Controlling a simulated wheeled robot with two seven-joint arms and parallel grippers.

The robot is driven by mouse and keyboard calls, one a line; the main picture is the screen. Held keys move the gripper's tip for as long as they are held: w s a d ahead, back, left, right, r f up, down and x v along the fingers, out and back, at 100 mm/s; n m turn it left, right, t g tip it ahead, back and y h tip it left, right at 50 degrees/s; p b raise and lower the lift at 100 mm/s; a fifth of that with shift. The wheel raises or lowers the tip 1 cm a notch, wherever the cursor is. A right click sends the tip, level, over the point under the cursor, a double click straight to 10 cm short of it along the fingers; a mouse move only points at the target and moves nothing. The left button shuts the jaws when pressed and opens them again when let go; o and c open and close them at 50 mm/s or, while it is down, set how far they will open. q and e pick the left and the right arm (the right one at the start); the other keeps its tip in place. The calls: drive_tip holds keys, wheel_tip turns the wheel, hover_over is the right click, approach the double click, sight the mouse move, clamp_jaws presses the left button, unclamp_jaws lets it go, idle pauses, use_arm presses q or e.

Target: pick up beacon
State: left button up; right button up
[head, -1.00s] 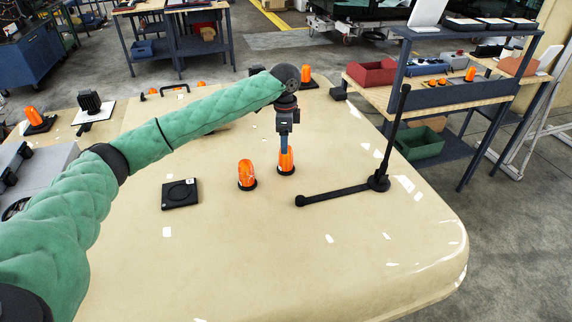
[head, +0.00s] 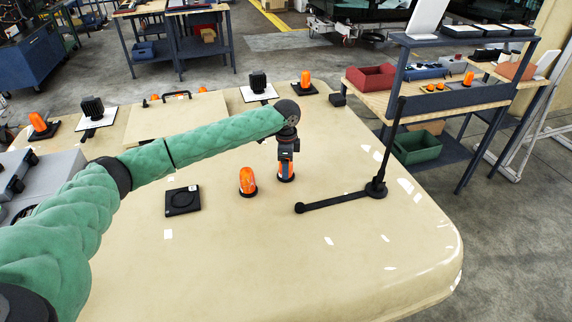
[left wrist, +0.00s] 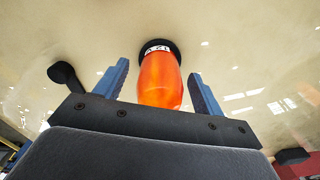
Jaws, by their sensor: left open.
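An orange beacon (head: 286,175) with a black base stands upright on the beige cab roof (head: 300,270), partly hidden by my left gripper (head: 286,167), which is right above and around it. In the left wrist view, the same beacon (left wrist: 160,82) lies between the two blue fingers of my left gripper (left wrist: 160,70), with a gap on each side. The gripper is open. A second orange beacon (head: 247,180) stands just left of it, upright on a black base. My right gripper is not in view.
A flat black square plate (head: 183,200) lies to the left. A black rod with an upright mast (head: 345,200) is to the right. More beacons on black plates (head: 306,80) and black boxes on white plates (head: 93,108) sit farther back. The front of the roof is clear.

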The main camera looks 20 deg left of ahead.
use_arm(q)
drive_tip(key=shift+f, duration=0.35)
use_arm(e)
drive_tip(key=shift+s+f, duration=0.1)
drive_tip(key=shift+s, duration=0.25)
use_arm(q)
drive_tip(key=c, duration=1.1)
drive_tip(key=shift+c, duration=0.3)
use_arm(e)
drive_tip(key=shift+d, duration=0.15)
use_arm(q)
drive_tip(key=shift+r, duration=0.1)
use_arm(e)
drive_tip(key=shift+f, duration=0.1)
